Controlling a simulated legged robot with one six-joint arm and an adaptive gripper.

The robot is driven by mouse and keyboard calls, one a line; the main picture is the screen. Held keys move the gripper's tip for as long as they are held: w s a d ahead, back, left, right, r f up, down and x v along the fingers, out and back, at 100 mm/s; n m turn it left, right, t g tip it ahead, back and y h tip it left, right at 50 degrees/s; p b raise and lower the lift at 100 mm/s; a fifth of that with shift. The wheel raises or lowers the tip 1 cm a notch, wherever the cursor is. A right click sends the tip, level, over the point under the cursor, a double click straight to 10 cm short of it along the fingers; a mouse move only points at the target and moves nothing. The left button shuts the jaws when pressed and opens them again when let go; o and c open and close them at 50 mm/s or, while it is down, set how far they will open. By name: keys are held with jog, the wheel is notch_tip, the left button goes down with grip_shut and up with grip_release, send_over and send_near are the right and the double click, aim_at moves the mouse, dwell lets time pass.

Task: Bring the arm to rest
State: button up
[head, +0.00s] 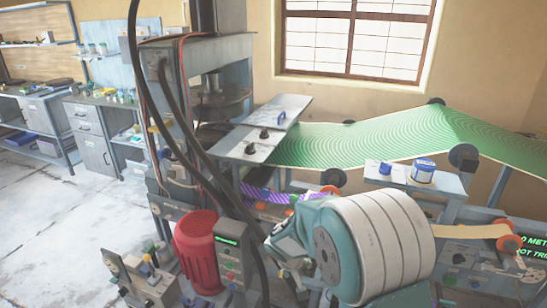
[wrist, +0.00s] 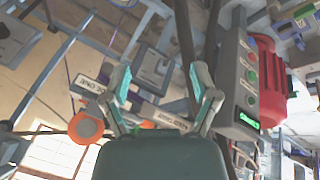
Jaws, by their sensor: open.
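My gripper (wrist: 161,78) shows in the wrist view with its two teal-padded fingers spread apart. Nothing is between the fingers. Behind the gap lie pale labelled bars and grey frame parts of the machine, but I cannot tell how far away they are. I cannot make out the gripper's fingers in the head view.
In the head view the red motor (head: 197,252) and control box (head: 231,262) stand low in front of the press (head: 208,75). Dark cables (head: 170,130) hang across the press. A green patterned sheet (head: 370,140) runs to the right. Open floor (head: 60,225) lies at left.

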jog(key=s+d+r+m, duration=0.1)
jog(key=s+d+r, duration=0.35)
jog(key=r, duration=0.35)
jog(key=s+d+r+m, duration=0.1)
jog(key=s+d+r, duration=0.2)
jog(key=s+r, duration=0.4)
jog(key=s+r+y, duration=0.1)
jog(key=s+r, duration=0.3)
jog(key=s, duration=0.4)
jog(key=s+d+r+m+t+y, duration=0.1)
jog(key=s+r, duration=0.2)
jog(key=s, duration=0.5)
jog(key=shift+s+d+r+t+y, duration=0.2)
jog(key=shift+d+r+t+y, duration=0.1)
jog(key=shift+r, duration=0.05)
